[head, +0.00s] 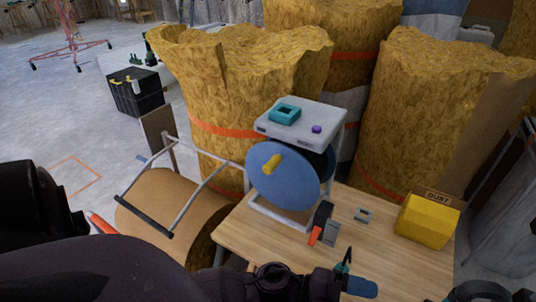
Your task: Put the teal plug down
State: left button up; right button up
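A teal square block with a dark middle (285,114) sits on top of a white box (300,125), with a small purple piece (316,129) beside it. I cannot tell whether this teal block is the plug. My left arm crosses the bottom, and its gripper (341,270) is over the near part of the wooden table (385,235). A small teal piece (340,268) shows at its dark fingers; most of the grip is hidden, so I cannot tell how it is held. Dark parts of my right arm show at the bottom right corner; its fingertips are not in view.
A blue disc (283,176) with a yellow handle (272,164) stands below the white box. A black and orange tool (320,222), a grey bracket (362,215), a blue piece (361,287) and a yellow DUST box (427,219) are on the table.

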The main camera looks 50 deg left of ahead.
pick_arm(q)
jog(key=s+a+f+n+t+y, duration=0.2)
jog(key=a+f+n+t+y, duration=0.15)
jog(key=a+n+y, duration=0.35)
jog(key=s+a+f+n+t+y, duration=0.1)
jog(key=a+f+n+t+y, duration=0.25)
jog(key=a+n+y, duration=0.4)
jog(key=s+a+f+n+g+y, duration=0.1)
jog(key=s+a+f+n+g, duration=0.1)
jog(key=s, duration=0.4)
jog(key=s+a+f+n+g+y, duration=0.1)
jog(key=s+a+f+n+g, duration=0.2)
jog(key=s+f+n+g, duration=0.1)
jog(key=s+f+n, duration=0.1)
jog(key=s+n, duration=0.1)
jog(key=n, duration=0.1)
jog(key=shift+s+f+y, duration=0.15)
jog(key=shift+f+y, duration=0.2)
